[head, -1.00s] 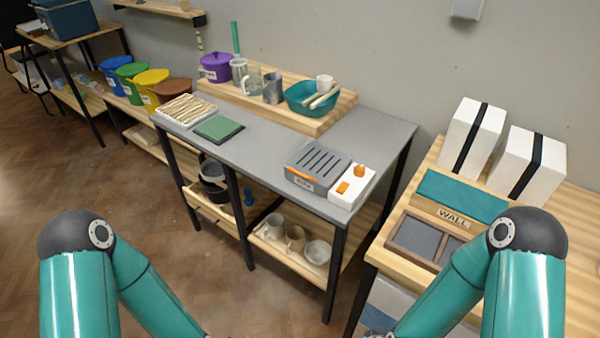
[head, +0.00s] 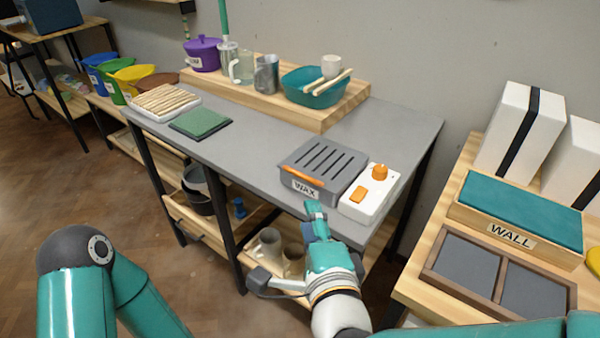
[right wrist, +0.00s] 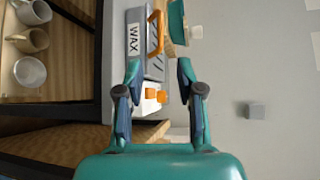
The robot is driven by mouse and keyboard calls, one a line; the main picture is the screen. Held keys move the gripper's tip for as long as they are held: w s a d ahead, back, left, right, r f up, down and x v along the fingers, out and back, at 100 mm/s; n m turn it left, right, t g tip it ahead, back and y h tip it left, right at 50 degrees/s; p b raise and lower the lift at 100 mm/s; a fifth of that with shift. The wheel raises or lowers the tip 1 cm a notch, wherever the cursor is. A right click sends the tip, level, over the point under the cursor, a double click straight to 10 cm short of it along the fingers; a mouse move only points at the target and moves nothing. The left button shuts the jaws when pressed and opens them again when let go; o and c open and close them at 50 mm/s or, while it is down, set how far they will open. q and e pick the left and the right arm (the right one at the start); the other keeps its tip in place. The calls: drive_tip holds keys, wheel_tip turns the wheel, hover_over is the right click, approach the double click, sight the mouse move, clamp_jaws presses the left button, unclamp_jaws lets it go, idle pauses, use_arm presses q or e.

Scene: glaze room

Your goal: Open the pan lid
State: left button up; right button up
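The wax pan (head: 322,172) is a grey box with a slotted lid and a WAX label, near the front edge of the grey table. Its lid is down. An orange handle (head: 304,176) runs along the lid's front; it also shows in the right wrist view (right wrist: 156,34). A white control box (head: 368,195) with an orange knob and switch adjoins the pan's right side. My right gripper (head: 317,212) is in front of and below the pan's front face. In the right wrist view its two fingers (right wrist: 158,68) are apart with nothing between them. My left gripper is out of view.
A green mat (head: 201,122) and a white slatted tray (head: 164,101) lie left on the table (head: 245,155). A wooden riser (head: 315,118) behind holds a teal bowl (head: 315,88) and jars. Right stands a wooden bench with a WALL box (head: 516,212). Cups sit on the shelf below.

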sight(298, 174)
drive_tip(key=p+x, duration=0.1)
drive_tip(key=x, duration=1.4)
drive_tip(key=shift+w+d, duration=0.1)
drive_tip(key=shift+w, duration=0.05)
drive_tip(key=shift+f, duration=0.1)
clamp_jaws()
